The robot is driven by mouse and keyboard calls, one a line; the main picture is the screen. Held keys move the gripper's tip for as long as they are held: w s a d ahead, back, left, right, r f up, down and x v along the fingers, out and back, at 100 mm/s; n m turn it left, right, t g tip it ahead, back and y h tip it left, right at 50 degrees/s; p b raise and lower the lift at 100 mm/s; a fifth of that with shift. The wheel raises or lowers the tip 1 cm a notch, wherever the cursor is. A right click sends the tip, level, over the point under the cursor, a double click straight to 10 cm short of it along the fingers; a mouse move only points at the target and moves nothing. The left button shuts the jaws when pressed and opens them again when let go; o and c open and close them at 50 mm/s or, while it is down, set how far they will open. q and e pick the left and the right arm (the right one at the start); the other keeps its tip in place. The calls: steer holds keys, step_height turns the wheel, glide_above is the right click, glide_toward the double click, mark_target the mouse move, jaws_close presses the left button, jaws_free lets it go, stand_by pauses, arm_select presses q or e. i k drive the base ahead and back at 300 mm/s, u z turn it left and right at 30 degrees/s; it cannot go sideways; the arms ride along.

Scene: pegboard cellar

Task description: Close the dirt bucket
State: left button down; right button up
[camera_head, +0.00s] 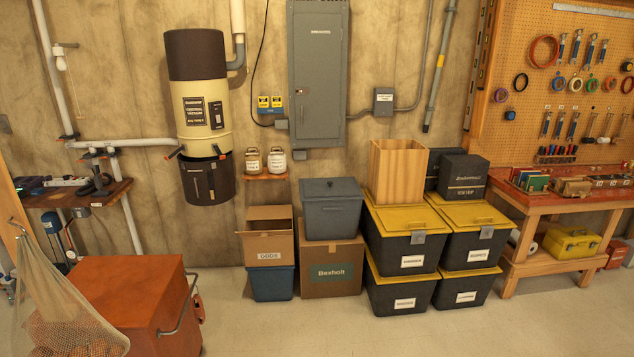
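A wall-mounted vacuum canister (203,103) with a cream body and dark top hangs on the concrete wall at upper left. Its dark dirt bucket (208,182) is directly below the cream body and looks slightly tilted. Red-tipped latches (175,152) stick out on both sides near the joint between body and bucket. From this distance I cannot tell whether the bucket's rim touches the body all round. Neither of my grippers is in view.
An orange-brown cabinet (134,308) with a side handle and a net bag (62,310) stand at front left. Cardboard boxes (332,267) and yellow-lidded bins (408,218) line the wall right of the canister. The floor (330,325) in front is clear.

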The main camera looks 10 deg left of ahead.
mark_target(207, 181)
steer(key=u, duration=0.2)
steer(key=i, duration=2)
steer(key=u, duration=0.6)
steer(key=i, duration=1.65)
steer(key=u, duration=0.25)
